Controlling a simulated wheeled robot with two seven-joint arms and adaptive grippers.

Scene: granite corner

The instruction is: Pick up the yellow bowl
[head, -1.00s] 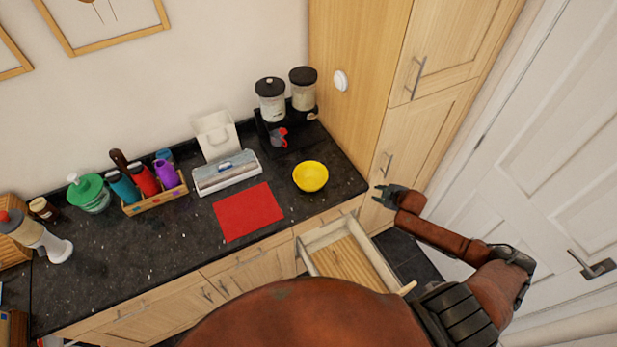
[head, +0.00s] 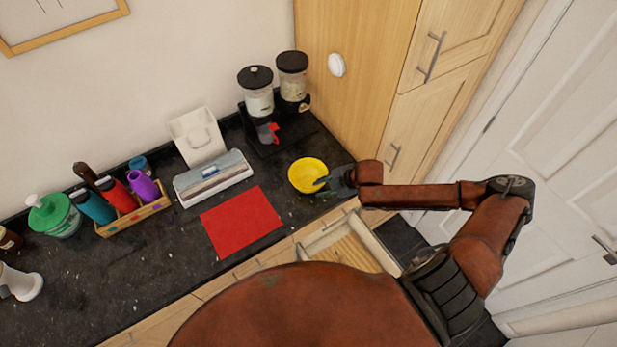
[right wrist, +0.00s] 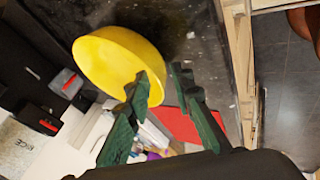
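The yellow bowl (head: 304,175) sits on the dark speckled counter (head: 165,265), near its right end. My right gripper (head: 328,181) is at the bowl's right side, and a finger overlaps the rim in the head view. In the right wrist view the bowl (right wrist: 112,62) shows large at upper left. The two green fingers of the right gripper (right wrist: 161,82) are apart; one overlaps the bowl's edge, and I cannot tell whether it touches. My left gripper is not in view.
A red mat (head: 240,222) lies left of the bowl. Behind the bowl stand two dispensers (head: 258,98) with a red-handled cup (head: 267,132). A box (head: 212,177) and a bottle caddy (head: 133,217) are farther left. An open drawer (head: 370,238) juts out below the counter.

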